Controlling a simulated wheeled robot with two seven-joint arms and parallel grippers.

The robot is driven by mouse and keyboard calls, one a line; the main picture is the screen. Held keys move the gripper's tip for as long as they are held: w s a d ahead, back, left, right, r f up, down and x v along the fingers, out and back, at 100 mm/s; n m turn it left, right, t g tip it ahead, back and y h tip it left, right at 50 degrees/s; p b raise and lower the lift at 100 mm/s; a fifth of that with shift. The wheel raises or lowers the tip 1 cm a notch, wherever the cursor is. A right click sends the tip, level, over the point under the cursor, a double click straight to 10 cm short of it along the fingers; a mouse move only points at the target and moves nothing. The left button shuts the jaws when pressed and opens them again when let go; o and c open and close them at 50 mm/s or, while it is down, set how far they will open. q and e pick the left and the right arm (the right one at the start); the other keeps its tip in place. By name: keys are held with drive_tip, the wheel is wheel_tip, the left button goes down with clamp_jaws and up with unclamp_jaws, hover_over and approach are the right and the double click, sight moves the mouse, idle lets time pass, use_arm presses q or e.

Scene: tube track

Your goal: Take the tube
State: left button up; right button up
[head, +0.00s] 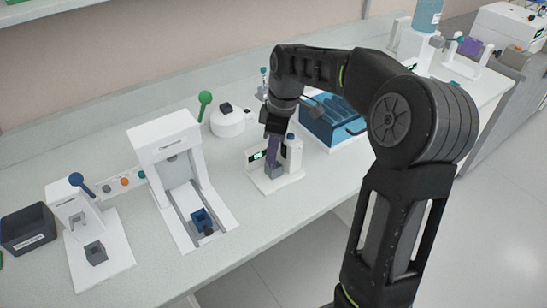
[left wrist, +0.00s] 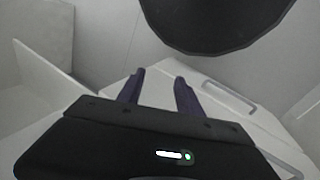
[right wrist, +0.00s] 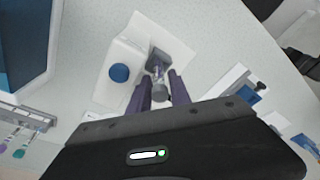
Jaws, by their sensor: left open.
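A small clear tube with a grey end (right wrist: 159,88) stands at a grey holder on a small white device (right wrist: 112,92) with a blue knob. In the head view this white device (head: 288,182) with a green display is at the middle of the bench. My right gripper (head: 271,160) reaches down over it. In the right wrist view my purple fingers (right wrist: 160,86) are close together on both sides of the tube, shut on it. The tube is hidden by the gripper in the head view. My left gripper (left wrist: 159,82) is open and empty.
A white press-like frame (head: 172,150) with a blue block stands left of the device. A blue box (head: 330,118) is close on its right. A round white pot (head: 228,121) is behind. Farther left are a lever device (head: 92,225) and a dark bin (head: 28,230).

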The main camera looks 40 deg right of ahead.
wheel_tip(320, 180, down, 2)
drive_tip(key=shift+w, duration=0.15)
drive_tip(key=shift+c, duration=0.5)
clamp_jaws()
